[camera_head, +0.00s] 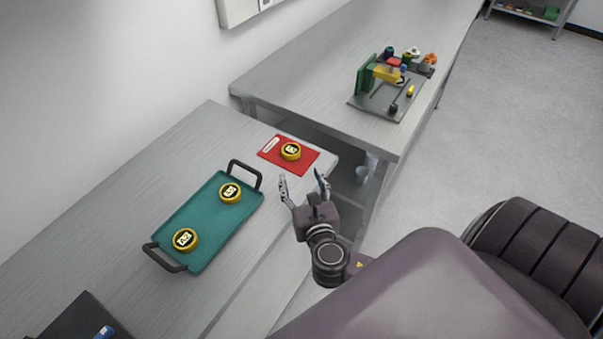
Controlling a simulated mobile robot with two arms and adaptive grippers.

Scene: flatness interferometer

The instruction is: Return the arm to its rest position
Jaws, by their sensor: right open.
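My right gripper (305,186) is open and empty, with its two fingers apart. It is near the front edge of the near table (130,205), just below the red mat in the picture. A yellow round piece with a dark label (290,151) lies on the red mat (271,156). The green tray (207,218) with black handles holds two similar yellow pieces, one near its upper end (230,193) and one near its lower end (185,239). My left gripper is not in view.
A second table (330,65) stands beyond the near one. It carries a dark plate (368,103) with a green and yellow apparatus and small coloured parts. A black box (75,315) with a blue item is at lower left. Open grey floor (510,120) lies to the right.

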